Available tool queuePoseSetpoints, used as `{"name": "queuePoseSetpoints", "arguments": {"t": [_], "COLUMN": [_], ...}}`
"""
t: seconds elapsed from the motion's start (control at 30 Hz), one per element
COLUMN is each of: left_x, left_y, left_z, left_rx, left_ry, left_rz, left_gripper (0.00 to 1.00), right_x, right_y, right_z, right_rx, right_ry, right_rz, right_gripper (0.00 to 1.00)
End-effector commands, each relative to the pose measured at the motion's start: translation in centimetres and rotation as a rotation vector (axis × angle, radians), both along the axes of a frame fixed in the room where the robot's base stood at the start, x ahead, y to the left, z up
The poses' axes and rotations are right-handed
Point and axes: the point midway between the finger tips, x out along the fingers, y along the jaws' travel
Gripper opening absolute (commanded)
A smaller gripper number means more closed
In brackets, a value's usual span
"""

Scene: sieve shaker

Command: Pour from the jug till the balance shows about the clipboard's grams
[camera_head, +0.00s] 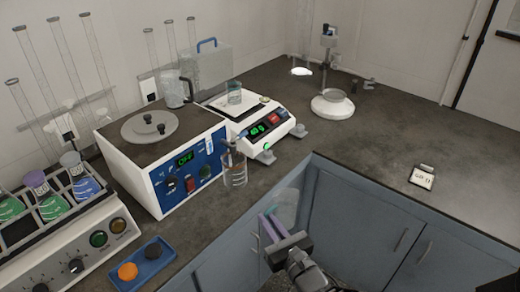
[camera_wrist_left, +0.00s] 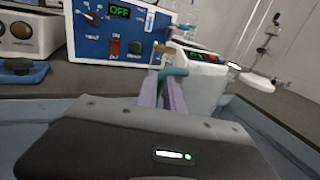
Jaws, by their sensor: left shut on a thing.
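My left gripper (camera_head: 270,228), with purple fingers, is in front of the bench edge over the blue cabinets. It is shut on the teal handle (camera_wrist_left: 174,72) of a clear jug (camera_head: 285,205), which also shows pale in the left wrist view (camera_wrist_left: 204,88). The jug's contents are not clear. The white balance (camera_head: 278,135) stands on the bench with small green digits that I cannot read surely. My right gripper is not in view.
A glass vessel with brownish contents (camera_head: 235,172) stands near the bench edge. Left of the balance is a blue-fronted box (camera_head: 190,170) reading OFF. A flask rack (camera_head: 60,225), a blue tray (camera_head: 143,268) and a stand (camera_head: 332,106) are around. The right bench is mostly clear.

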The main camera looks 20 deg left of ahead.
Motion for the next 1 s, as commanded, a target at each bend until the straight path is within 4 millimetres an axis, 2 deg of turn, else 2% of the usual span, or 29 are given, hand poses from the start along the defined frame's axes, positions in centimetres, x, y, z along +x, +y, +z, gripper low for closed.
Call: {"name": "queuePoseSetpoints", "arguments": {"t": [0.3,0.6,1.0], "left_x": [0.28,0.06,-0.01], "left_y": [0.58,0.16,-0.03], "left_z": [0.9,0.2,0.02], "left_rx": [0.002,0.002,-0.001], "left_ry": [0.001,0.002,-0.002], "left_rz": [-0.157,-0.364,-0.393], "left_gripper": [0.0,0.0,0.0], "right_x": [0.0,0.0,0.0], "right_y": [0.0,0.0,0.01], "right_z": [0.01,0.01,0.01], "right_rx": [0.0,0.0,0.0], "right_ry": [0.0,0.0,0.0], "right_rz": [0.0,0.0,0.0], "right_gripper": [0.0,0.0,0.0]}}
